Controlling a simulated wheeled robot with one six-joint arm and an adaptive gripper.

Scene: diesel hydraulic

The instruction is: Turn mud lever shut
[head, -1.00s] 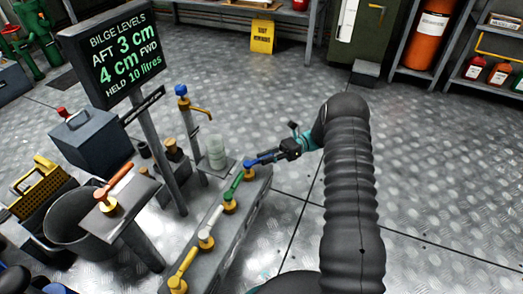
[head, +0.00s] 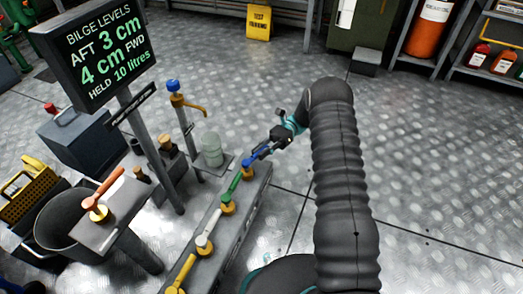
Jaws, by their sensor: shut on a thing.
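A row of levers stands on a low grey bench (head: 216,250). From near to far they are yellow (head: 184,272), white (head: 209,231), green (head: 232,187) and blue (head: 250,158). An orange lever (head: 104,190) sits on a separate stand at the left. No label shows which one is the mud lever. My gripper (head: 262,150) is at the far end of the row, shut on the blue lever's handle. The handle points up and to the right, and the jaws partly hide its end.
A lit bilge level screen (head: 97,48) stands on a post at the left. Beyond the row are a brass tap with a blue top (head: 178,97) and a clear jar (head: 211,149). The metal floor to the right (head: 430,170) is clear.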

